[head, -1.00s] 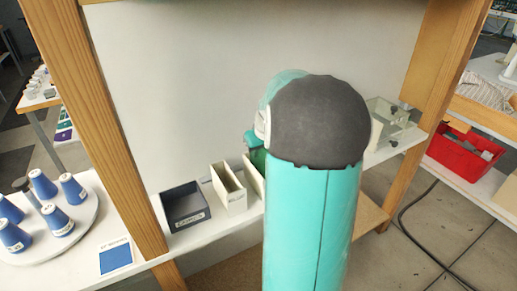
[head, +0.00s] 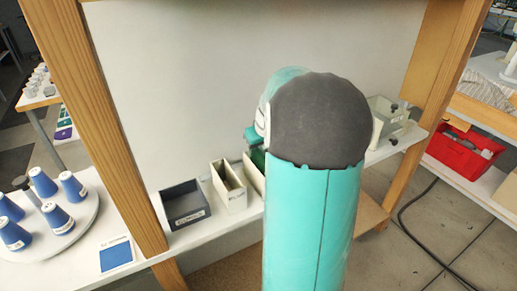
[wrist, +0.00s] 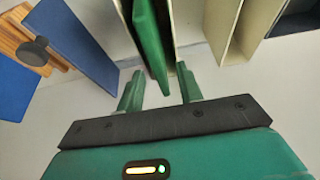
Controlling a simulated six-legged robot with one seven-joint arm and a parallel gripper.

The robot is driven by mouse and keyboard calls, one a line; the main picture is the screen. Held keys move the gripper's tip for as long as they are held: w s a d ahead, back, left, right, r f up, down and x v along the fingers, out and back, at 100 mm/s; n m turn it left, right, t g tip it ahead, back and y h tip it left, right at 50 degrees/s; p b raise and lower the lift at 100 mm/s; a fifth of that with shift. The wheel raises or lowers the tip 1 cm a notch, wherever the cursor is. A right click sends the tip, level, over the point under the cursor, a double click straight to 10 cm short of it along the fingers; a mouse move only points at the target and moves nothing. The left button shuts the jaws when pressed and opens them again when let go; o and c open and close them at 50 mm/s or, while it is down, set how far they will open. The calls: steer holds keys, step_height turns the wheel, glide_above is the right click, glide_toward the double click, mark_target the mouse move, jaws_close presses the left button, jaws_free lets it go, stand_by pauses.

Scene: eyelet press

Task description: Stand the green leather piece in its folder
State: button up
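The green leather piece (wrist: 152,42) stands between the cream walls of a folder (wrist: 187,22) in the wrist view, tilted slightly. Its near lower end reaches between the fingers of my gripper (wrist: 160,72). The fingers are apart, with a gap on each side of the piece. In the head view a bit of the green piece (head: 258,157) shows above the cream folder (head: 252,182), beside my arm. My arm hides my gripper and most of that folder there. I cannot tell whether the piece touches the folder's bottom.
An empty-looking cream folder (head: 229,190) and a dark bin (head: 186,213) stand left of it on the white shelf. A grey-green box (head: 384,130) stands to the right. Wooden posts (head: 100,120) frame the shelf. Blue cones on a turntable (head: 60,235) are at left.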

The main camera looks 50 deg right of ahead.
steer(key=v, duration=1.3)
steer(key=shift+r, duration=0.15)
steer(key=a+r+n, duration=0.1)
steer(key=a, duration=1.1)
steer(key=s+a+f+n, duration=0.1)
steer(key=s+a, duration=0.2)
steer(key=a, duration=0.5)
steer(key=s+a+f+y, duration=0.1)
steer(key=s+a, duration=0.2)
steer(key=a, duration=0.4)
steer(key=s+a+f+n+t, duration=0.1)
steer(key=s+a, duration=0.3)
steer(key=a, duration=0.4)
steer(key=shift+a+f+n, duration=0.3)
steer(key=shift+a+f, duration=0.05)
steer(key=shift+f, duration=0.05)
steer(key=shift+s, duration=0.25)
